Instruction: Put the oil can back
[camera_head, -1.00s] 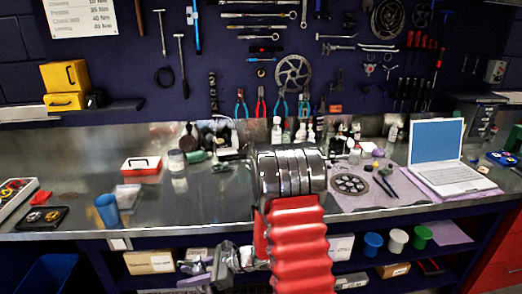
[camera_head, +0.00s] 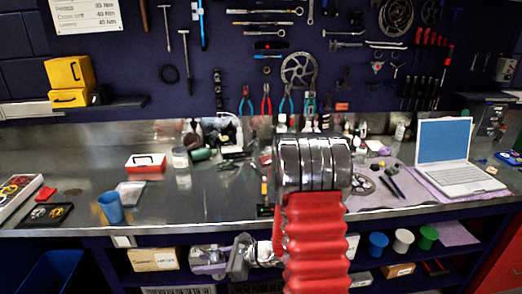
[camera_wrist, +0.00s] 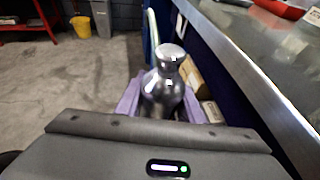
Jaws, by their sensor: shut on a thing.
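The oil can (camera_wrist: 163,88) is a shiny silver, bottle-shaped can with a narrow neck and a wider cap. In the wrist view it stands roughly upright between the purple fingers of my gripper (camera_wrist: 160,108), which is shut on it. My grey wrist housing hides its lower part. In the head view my gripper (camera_head: 208,260) is low, in front of the bench's front edge and beside the lower shelf. The can is hard to make out there. My red arm covers part of the bench.
The steel bench top (camera_head: 75,180) carries a blue cup (camera_head: 111,207), a red-and-white box (camera_head: 145,163) and a laptop (camera_head: 445,155). Several bottles stand at the back. The lower shelf holds boxes (camera_head: 153,259) and cups. A yellow bucket (camera_wrist: 80,26) stands on the floor.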

